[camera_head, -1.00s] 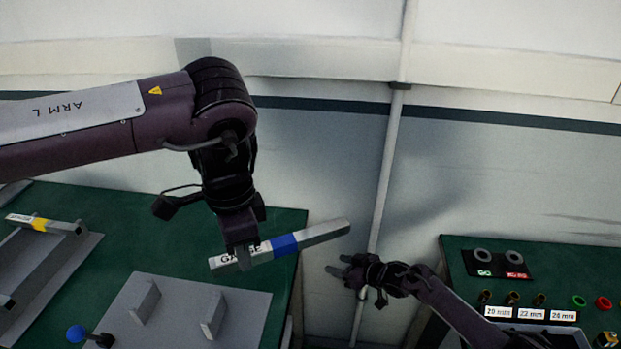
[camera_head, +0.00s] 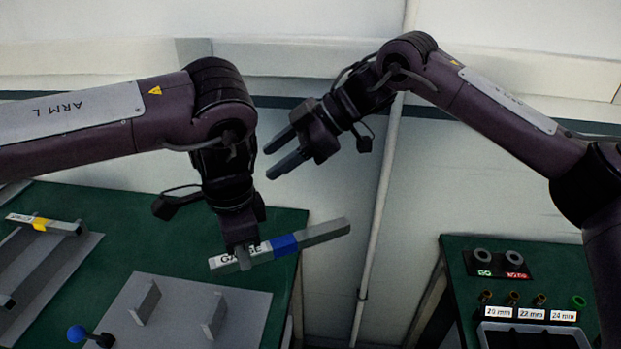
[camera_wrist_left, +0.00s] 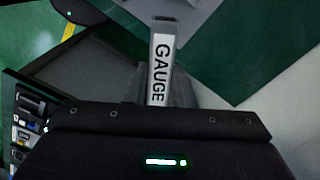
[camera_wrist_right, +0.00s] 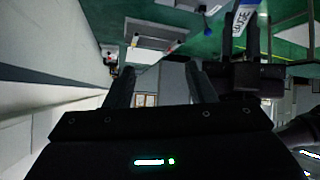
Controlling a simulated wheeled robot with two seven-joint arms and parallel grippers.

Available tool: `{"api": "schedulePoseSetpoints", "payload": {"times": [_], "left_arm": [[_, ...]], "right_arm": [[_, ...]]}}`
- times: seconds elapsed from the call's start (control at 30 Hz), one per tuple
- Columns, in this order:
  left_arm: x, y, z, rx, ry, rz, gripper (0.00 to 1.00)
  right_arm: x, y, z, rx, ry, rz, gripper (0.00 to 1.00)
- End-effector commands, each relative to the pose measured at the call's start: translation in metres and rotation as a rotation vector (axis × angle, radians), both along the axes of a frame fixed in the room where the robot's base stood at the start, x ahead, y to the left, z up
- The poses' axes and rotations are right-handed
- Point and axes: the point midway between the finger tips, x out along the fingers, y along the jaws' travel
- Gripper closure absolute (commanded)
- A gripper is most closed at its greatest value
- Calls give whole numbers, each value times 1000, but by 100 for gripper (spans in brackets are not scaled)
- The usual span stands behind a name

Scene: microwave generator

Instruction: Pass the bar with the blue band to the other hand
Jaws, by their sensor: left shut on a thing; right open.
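The bar with the blue band (camera_head: 285,245) is grey with a white GAUGE label at its left end. My left gripper (camera_head: 243,258) is shut on it near the label, holding it above the left bench, with the right end sticking out past the bench edge. The labelled end shows in the left wrist view (camera_wrist_left: 162,65). My right gripper (camera_head: 283,157) is open and empty, above the bar and pointing down-left, apart from it. In the right wrist view the two fingers (camera_wrist_right: 160,88) stand apart, and part of the bar (camera_wrist_right: 243,15) shows at the top right.
A bar with a yellow band (camera_head: 40,223) lies on a grey fixture at the far left. A grey plate with two uprights (camera_head: 180,310) and a blue-knobbed lever (camera_head: 77,333) sit below the held bar. A second green bench (camera_head: 560,268) stands right, beyond a gap.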

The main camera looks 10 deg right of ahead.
Motion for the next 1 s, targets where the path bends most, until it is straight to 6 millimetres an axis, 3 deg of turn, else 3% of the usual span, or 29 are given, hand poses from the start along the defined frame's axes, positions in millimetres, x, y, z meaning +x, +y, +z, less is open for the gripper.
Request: {"api": "schedulePoseSetpoints", "payload": {"times": [0.2,0.4,0.67,1.0], "left_arm": [[0,0,0,-1,0,0,100],[0,0,0,-1,0,0,100],[0,0,0,-1,0,0,100],[0,0,0,-1,0,0,100]], "right_arm": [[-59,-8,14,-274,-38,96,50],[-89,-28,14,-441,-42,113,50],[-99,-34,4,-502,-37,114,50],[-96,-9,-50,-500,-36,115,50]]}}
